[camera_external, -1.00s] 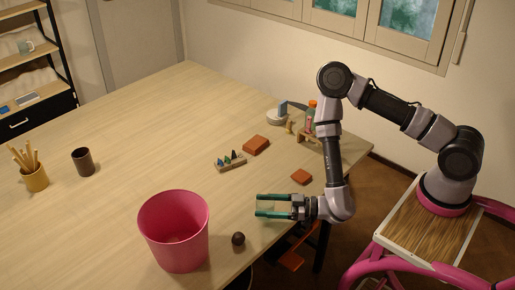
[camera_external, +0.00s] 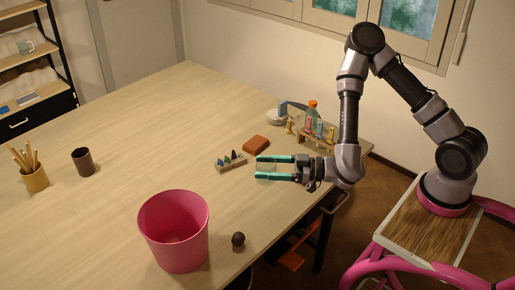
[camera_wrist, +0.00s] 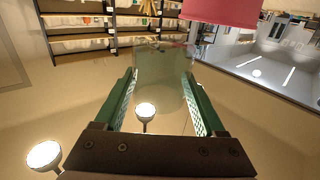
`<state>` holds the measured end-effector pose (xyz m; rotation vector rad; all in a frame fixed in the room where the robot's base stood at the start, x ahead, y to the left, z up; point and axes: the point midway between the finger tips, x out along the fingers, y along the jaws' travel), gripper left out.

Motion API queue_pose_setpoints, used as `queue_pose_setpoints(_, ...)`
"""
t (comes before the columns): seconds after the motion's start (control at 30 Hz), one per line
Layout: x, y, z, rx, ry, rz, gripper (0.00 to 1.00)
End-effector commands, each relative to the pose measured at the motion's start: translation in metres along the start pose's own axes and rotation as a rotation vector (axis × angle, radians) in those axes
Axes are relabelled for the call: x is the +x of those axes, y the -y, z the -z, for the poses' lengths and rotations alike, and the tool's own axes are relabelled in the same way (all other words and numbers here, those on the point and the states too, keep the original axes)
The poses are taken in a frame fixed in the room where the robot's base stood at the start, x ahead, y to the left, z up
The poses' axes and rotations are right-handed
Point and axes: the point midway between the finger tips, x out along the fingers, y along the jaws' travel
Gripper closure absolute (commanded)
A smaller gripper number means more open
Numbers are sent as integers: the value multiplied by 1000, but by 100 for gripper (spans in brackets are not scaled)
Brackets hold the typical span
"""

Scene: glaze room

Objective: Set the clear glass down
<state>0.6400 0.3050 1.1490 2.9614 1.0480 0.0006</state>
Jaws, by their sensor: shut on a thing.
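The clear glass (camera_wrist: 163,68) is between the two green fingers of my gripper (camera_wrist: 158,90) in the wrist view, see-through, with its far part reaching past the fingertips. In the external view my gripper (camera_external: 262,168) is level above the right part of the wooden table (camera_external: 130,135), fingers pointing left. The glass hardly shows there, so I cannot tell its exact height over the table.
A small rack with figures (camera_external: 230,163) and a terracotta block (camera_external: 256,144) lie just beyond my gripper. A rack of coloured vials (camera_external: 318,137) is at the right. A pink bucket (camera_external: 174,235) and a dark ball (camera_external: 238,239) stand nearer. A brown cup (camera_external: 83,162) is far left. The table's middle is clear.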

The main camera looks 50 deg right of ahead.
Motion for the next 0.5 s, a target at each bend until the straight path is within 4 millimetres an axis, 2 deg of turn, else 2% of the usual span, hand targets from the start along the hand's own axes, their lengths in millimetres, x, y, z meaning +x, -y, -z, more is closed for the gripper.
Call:
queue_pose_setpoints(0.03,0,-1,11,0,-4,-2,96)
queue_pose_setpoints(0.17,0,-1,34,0,-4,-1,96)
queue_pose_setpoints(0.5,20,-71,34,-7,-2,-59,96)
